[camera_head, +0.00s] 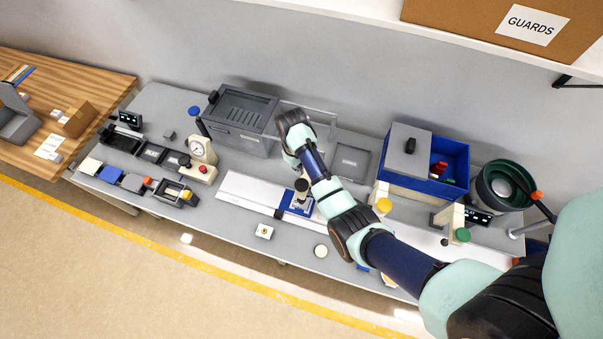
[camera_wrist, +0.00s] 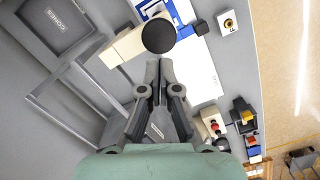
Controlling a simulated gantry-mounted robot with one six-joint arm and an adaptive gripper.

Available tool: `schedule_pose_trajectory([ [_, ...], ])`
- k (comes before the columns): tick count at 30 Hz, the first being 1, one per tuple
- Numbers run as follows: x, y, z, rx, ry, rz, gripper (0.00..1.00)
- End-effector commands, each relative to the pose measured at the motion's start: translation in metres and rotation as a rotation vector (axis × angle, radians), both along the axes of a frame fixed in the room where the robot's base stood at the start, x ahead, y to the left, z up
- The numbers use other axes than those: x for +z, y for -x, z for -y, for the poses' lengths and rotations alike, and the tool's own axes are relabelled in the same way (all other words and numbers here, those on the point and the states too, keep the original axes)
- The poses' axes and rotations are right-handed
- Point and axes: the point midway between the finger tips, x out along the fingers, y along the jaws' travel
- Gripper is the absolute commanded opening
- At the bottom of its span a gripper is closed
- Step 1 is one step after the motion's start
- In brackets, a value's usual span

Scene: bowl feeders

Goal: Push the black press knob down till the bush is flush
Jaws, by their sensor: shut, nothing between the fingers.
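The black press knob (camera_wrist: 158,35) is a round black disc on the end of a cream arm (camera_wrist: 120,46) in the wrist view. In the head view the knob (camera_head: 301,185) stands over a blue fixture (camera_head: 291,207), partly hidden by my arm. The fixture also shows at the top of the wrist view (camera_wrist: 183,11). My gripper (camera_wrist: 158,65) is shut and empty. Its fingertips appear close to the knob's edge in the wrist view; I cannot tell whether they touch. The bush cannot be made out under the knob.
A grey lidded box (camera_head: 240,117) and clear frame stand behind. A cream gauge press (camera_head: 203,152) is to the left. A blue bin (camera_head: 455,160) and green bowl feeder (camera_head: 505,184) are to the right.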

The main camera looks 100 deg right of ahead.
Motion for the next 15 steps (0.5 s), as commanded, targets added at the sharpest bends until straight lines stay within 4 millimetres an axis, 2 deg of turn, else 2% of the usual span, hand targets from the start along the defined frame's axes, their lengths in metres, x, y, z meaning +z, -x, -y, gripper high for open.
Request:
schedule_pose_trajectory([
  [11, -0.001, 0.003, 0.000, -0.004, -0.007, -0.002, 0.00],
  [15, -0.009, 0.003, -0.001, -0.004, -0.008, -0.003, 0.00],
])
